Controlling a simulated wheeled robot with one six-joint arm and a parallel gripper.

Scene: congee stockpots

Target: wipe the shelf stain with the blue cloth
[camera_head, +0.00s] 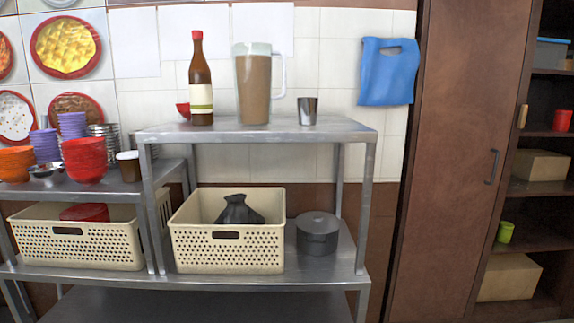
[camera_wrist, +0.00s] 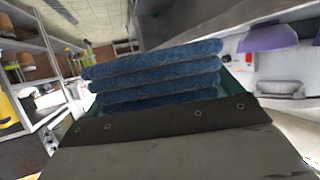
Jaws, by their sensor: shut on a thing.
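My gripper (camera_wrist: 165,118) shows only in the wrist view, as a dark riveted part at the bottom with green edges behind. It is shut on the blue cloth (camera_wrist: 155,72), which appears as several thick blue folds stacked across the middle of the view. The cloth hides much of the fingertips. In the head view the metal shelf (camera_head: 350,128) stands in the middle against a tiled wall. I cannot make out a stain on its visible surfaces; the things standing on it hide parts of them. Neither gripper nor cloth shows in the head view.
A sauce bottle (camera_head: 201,85), a jug (camera_head: 253,88) and a metal cup (camera_head: 307,111) stand on the top level. Below are a cream basket (camera_head: 228,252) and a dark round tin (camera_head: 317,236). A blue bag (camera_head: 388,72) hangs on the wall. Stacked bowls (camera_head: 85,160) stand left.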

